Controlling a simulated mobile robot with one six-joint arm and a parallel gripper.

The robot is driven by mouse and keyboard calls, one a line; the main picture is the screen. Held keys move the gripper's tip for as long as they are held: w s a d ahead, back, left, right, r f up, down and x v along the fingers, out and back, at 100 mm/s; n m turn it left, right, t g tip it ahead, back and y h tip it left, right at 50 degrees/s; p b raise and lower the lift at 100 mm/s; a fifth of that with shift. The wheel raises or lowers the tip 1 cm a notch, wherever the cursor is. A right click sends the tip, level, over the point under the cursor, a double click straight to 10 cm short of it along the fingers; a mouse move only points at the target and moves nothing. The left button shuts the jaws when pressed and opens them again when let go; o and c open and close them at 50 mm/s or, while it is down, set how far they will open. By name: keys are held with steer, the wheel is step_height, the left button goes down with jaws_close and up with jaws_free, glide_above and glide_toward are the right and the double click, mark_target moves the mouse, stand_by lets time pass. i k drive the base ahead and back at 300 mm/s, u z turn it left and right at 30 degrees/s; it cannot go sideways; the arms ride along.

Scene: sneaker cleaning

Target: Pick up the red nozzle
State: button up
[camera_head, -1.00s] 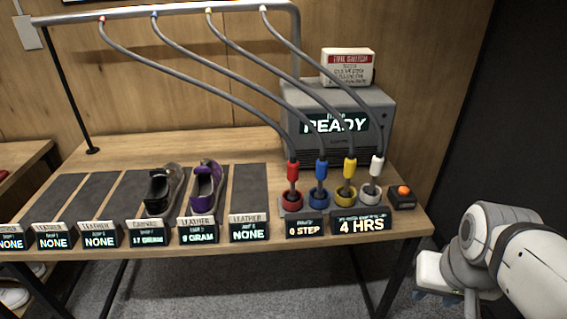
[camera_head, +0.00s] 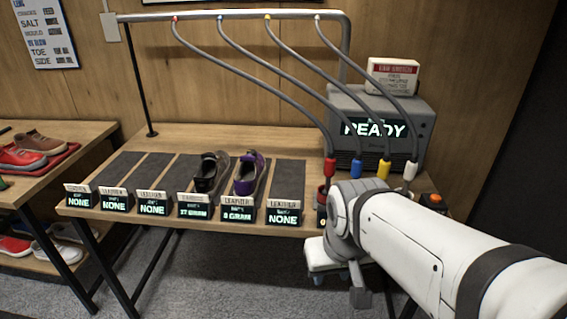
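The red nozzle (camera_head: 329,168) stands upright in its holder near the right end of the wooden table, with a grey hose running from it up to the overhead bar. Blue (camera_head: 356,166), yellow (camera_head: 384,169) and white (camera_head: 409,172) nozzles stand in a row to its right; their holders are hidden behind my arm. My arm reaches in from the lower right, with its end (camera_head: 328,252) in front of and below the red nozzle, apart from it. The fingers are not clearly visible, so I cannot tell their opening.
A grey machine (camera_head: 385,110) reading READY stands behind the nozzles, with a white box (camera_head: 392,76) on top. A black shoe (camera_head: 211,172) and a purple shoe (camera_head: 249,173) rest on dark strips behind label stands. A side table (camera_head: 50,185) with shoes is at left.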

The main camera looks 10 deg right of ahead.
mark_target(331, 161)
steer(key=i, duration=1)
steer(key=u, duration=0.05)
